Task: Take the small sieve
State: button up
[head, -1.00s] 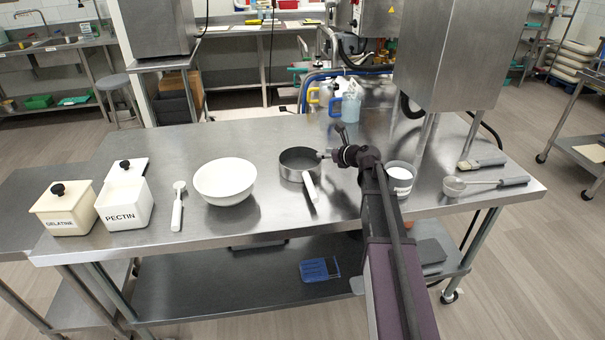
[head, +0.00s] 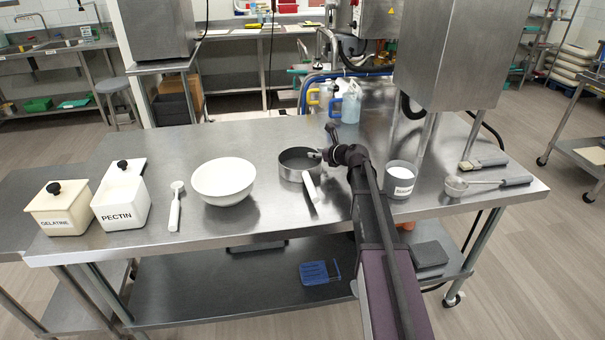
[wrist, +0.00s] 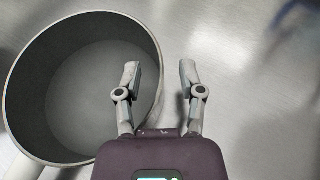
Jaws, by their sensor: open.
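The small sieve (head: 457,186) lies at the right end of the steel table, its round bowl to the left and its grey handle (head: 515,181) to the right. It is not in the wrist view. My gripper (head: 316,155) is well to the left of it, at the right rim of a dark saucepan (head: 285,171).
A sugar cup (head: 400,179) stands between my arm and the sieve. A brush (head: 484,164) lies behind the sieve. A hopper (head: 450,55) on legs stands over the table's back right. A white bowl (head: 224,182), a spoon (head: 175,207) and the pectin box (head: 121,204) are at the left.

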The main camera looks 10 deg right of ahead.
dwell(0.5)
grip_shut()
